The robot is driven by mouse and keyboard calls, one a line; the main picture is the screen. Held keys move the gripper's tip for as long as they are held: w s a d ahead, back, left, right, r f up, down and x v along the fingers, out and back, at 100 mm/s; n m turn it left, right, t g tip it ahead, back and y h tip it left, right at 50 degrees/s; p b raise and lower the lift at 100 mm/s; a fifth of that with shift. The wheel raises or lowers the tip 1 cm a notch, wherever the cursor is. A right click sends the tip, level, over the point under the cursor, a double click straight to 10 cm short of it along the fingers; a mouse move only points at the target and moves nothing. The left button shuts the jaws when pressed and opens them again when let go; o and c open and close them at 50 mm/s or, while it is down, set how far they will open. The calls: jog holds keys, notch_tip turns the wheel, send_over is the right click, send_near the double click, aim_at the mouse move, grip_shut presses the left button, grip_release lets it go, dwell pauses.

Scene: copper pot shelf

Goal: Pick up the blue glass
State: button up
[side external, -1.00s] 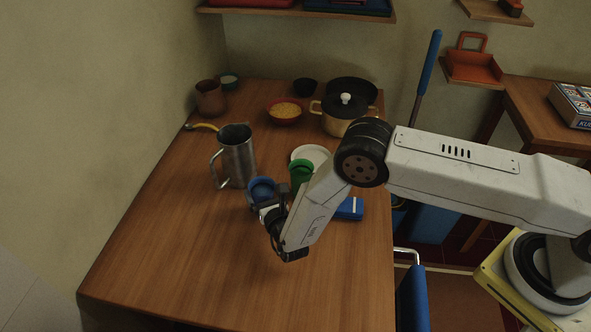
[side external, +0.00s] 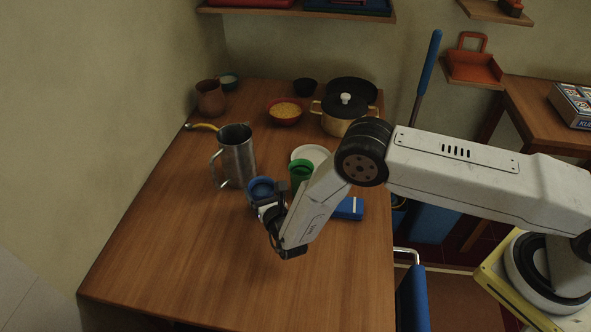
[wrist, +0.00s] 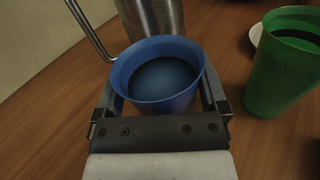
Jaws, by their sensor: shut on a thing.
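The blue glass (side external: 261,187) stands upright on the wooden table, just in front of the metal pitcher. In the wrist view the blue glass (wrist: 160,76) sits between my two fingers, its round rim open toward the camera. My gripper (side external: 268,203) is shut on the glass, with a finger against each side; its fingers also show in the wrist view (wrist: 160,100). The lower part of the glass is hidden behind the gripper, so I cannot tell whether its base touches the table.
A metal pitcher (side external: 236,158) stands close behind the glass, and a green cup (side external: 300,172) stands close to its right. A white plate (side external: 312,154) and a blue box (side external: 348,208) are further right. The table's front left (side external: 185,250) is clear.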

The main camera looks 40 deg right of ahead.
jog(key=shift+r, duration=0.2)
jog(key=shift+r, duration=0.8)
jog(key=s+d+r, duration=0.4)
jog(key=s+r, duration=0.7)
jog(key=s, duration=0.2)
jog(key=shift+s, duration=0.2)
jog(key=shift+w+d, duration=0.1)
